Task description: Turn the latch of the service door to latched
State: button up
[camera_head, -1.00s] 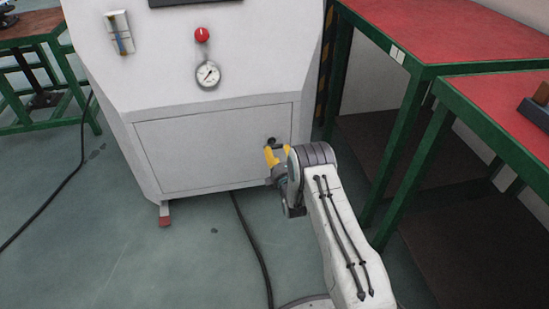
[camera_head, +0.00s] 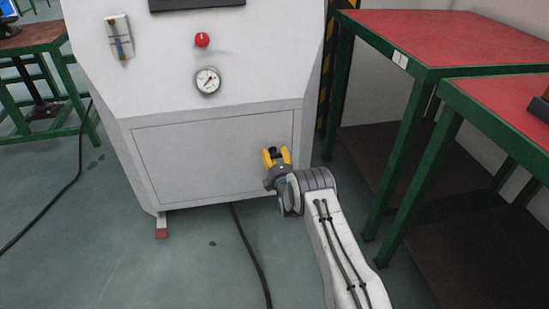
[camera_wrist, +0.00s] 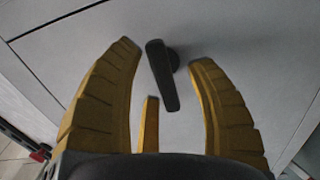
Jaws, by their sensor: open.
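The service door (camera_head: 205,155) is the pale flat panel low on the white cabinet, and it looks flush in its frame. Its latch (camera_wrist: 162,75) is a dark lever near the door's right edge; in the wrist view it hangs down, slightly tilted, from a round pivot. In the head view my gripper (camera_head: 275,155) is in front of the door's right side, and the dark latch shows only partly between the fingers. Contact cannot be seen.
A red knob (camera_head: 202,40) and a round gauge (camera_head: 208,80) are on the cabinet above the door. Green-framed tables with red tops (camera_head: 450,35) stand close on the right. A black cable (camera_head: 250,255) runs over the floor. Open floor lies to the left.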

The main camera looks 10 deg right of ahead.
jog(key=shift+w, duration=0.1)
dwell(0.3)
grip_shut()
dwell(0.4)
